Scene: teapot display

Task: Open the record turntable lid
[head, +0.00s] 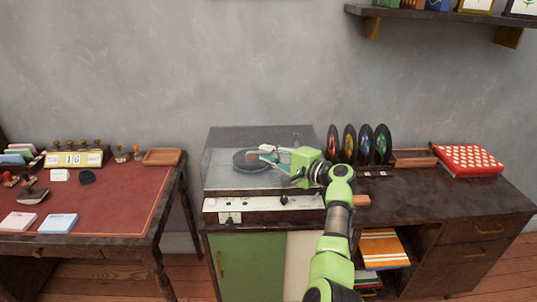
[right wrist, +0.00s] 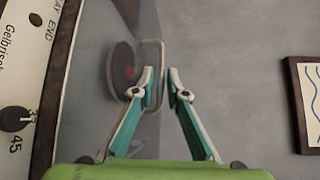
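The record turntable (head: 222,204) stands on a cabinet, with a pale control strip along its front. Its see-through lid (head: 235,140) looks down over a dark record (head: 247,166). My right gripper (head: 262,153) is in front of the lid. In the right wrist view, a thin metal handle (right wrist: 162,52) stands out from the lid, and its bar passes between the fingertips of my right gripper (right wrist: 161,82). The fingers are drawn close together, but a narrow gap shows beside the bar, so they are not clearly gripping it. My left gripper is out of view.
Several upright records (head: 366,145) stand to the right of the turntable, near a wooden tray (head: 413,158) and a red patterned box (head: 468,160). A red-topped desk (head: 110,200) with stamps is on the left. A shelf (head: 430,14) hangs at upper right.

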